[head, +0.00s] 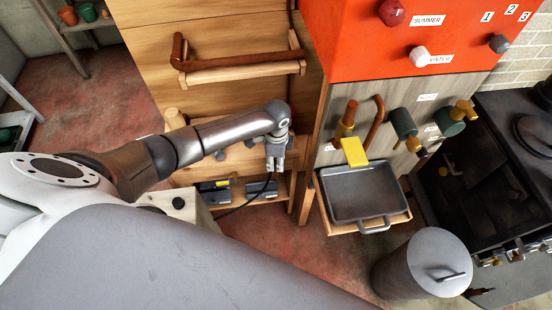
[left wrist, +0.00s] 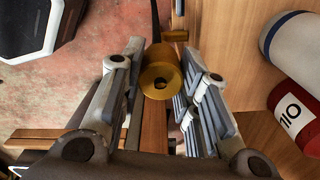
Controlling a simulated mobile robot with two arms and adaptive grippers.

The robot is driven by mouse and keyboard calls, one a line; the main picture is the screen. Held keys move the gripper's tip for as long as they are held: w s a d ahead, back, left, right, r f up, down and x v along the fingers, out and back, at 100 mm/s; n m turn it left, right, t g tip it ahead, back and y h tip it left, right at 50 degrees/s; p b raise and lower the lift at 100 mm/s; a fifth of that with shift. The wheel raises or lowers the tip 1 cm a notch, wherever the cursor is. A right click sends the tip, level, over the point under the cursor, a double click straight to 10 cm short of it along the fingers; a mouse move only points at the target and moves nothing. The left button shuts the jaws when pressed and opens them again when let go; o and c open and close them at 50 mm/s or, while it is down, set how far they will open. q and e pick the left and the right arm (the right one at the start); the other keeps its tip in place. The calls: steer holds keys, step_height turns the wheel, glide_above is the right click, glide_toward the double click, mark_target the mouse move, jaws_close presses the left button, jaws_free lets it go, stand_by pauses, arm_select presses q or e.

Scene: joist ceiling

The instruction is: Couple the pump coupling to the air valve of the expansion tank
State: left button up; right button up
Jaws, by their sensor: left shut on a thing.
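My left gripper (head: 275,162) hangs fingers-down in front of the wooden cabinet, above a low shelf. In the left wrist view its two fingers (left wrist: 160,95) are shut on the brass pump coupling (left wrist: 160,76), a round piece with a dark hole in its face. A black hose (left wrist: 155,22) runs away from the coupling; in the head view the hose (head: 238,207) curves down left from the gripper. A red cylinder (left wrist: 300,115) marked "10" lies right of the gripper, apart from it; I cannot tell if it is the expansion tank. I cannot identify the air valve. My right gripper is not in view.
A white box (head: 187,207) with a black knob stands below my left arm. Red floor shows between.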

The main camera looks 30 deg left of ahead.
arm_select(q)
steer(key=shift+f, duration=0.25)
steer(key=o, duration=1.2)
steer(key=shift+r, duration=0.1)
step_height(320, 180, up, 16)
steer(key=p, duration=0.5)
steer(key=shift+s+d, duration=0.1)
